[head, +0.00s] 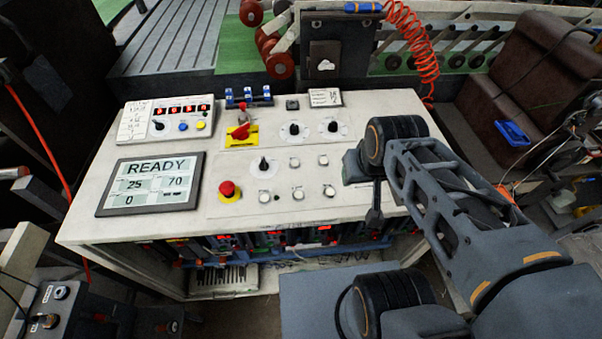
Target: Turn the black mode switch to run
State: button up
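A black knob (263,165) on a round white dial stands near the middle of the light control panel (120,240). Two more black knobs on dials, a left one (294,129) and a right one (333,127), sit farther back. The lettering around them is too small to read, so I cannot tell which is the mode switch or where run lies. My gripper (374,218) points down over the panel's front right part, to the right of the knobs and apart from them. Its fingertips look dark and narrow, and their opening is not clear.
A red emergency button (228,189), a red-yellow rotary switch (241,133) and several small white buttons surround the knobs. A display (152,184) reads READY. A counter box (166,119) stands behind it. An orange coiled hose (411,40) hangs at the back right.

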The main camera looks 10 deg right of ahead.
aim_at(265, 166)
jog(key=k, duration=0.5)
jog(key=z, duration=1.7)
jog(key=k, duration=0.95)
jog(key=u, duration=1.65)
jog(key=i, duration=1)
jog(key=u, duration=0.05)
